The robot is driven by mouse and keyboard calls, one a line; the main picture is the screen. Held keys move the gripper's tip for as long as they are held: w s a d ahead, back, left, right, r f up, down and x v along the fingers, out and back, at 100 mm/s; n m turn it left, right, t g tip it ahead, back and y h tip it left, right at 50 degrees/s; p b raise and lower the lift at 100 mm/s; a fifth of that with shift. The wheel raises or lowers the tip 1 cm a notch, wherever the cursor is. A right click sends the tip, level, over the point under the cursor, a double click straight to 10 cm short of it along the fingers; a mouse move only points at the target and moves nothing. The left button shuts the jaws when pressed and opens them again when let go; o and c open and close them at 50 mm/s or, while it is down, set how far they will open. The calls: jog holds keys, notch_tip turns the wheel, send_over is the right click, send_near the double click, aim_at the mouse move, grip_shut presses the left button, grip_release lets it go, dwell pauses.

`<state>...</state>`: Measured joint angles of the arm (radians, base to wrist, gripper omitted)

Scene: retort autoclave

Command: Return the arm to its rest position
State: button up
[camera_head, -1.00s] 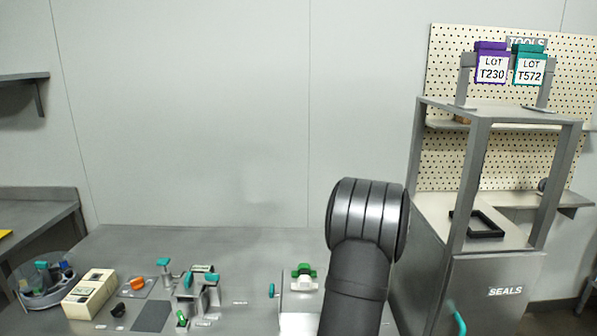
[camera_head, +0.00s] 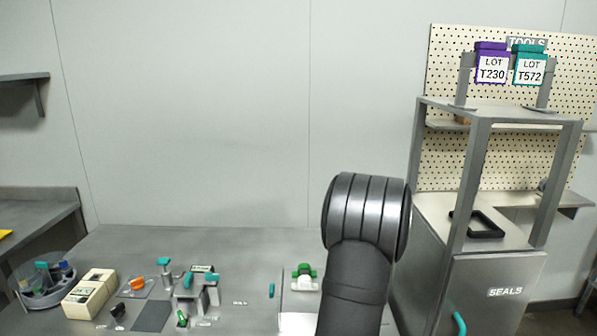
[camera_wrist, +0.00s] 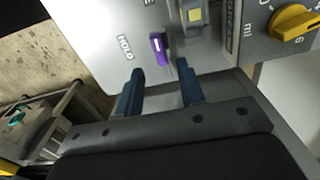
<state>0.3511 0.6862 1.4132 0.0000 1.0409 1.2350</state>
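My gripper (camera_wrist: 159,70) shows only in the wrist view. Its two dark blue fingers are spread apart with nothing held between them. Past the fingertips, a purple piece (camera_wrist: 158,45) sits on a pale panel (camera_wrist: 95,30) next to the word HOLD. I cannot tell whether a fingertip touches the panel. In the head view a rounded joint of my arm (camera_head: 366,215) rises at the lower middle right, and the gripper is out of that picture.
A yellow knob (camera_wrist: 292,22) is at the panel's right. The grey bench (camera_head: 230,250) carries a cream box (camera_head: 90,294), a round bin (camera_head: 42,290), teal-handled fixtures (camera_head: 197,290) and a green-topped piece (camera_head: 304,275). A SEALS cabinet (camera_head: 490,275) with a frame stands right of my arm.

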notch_tip(320, 180, up, 12)
notch_tip(320, 180, down, 17)
jog(key=shift+f, duration=0.1)
jog(key=shift+f+n, duration=0.25)
jog(key=shift+n, duration=0.05)
jog(key=n, duration=0.4)
jog(key=shift+n, duration=0.3)
jog(key=n, duration=0.4)
jog(key=shift+n, duration=0.4)
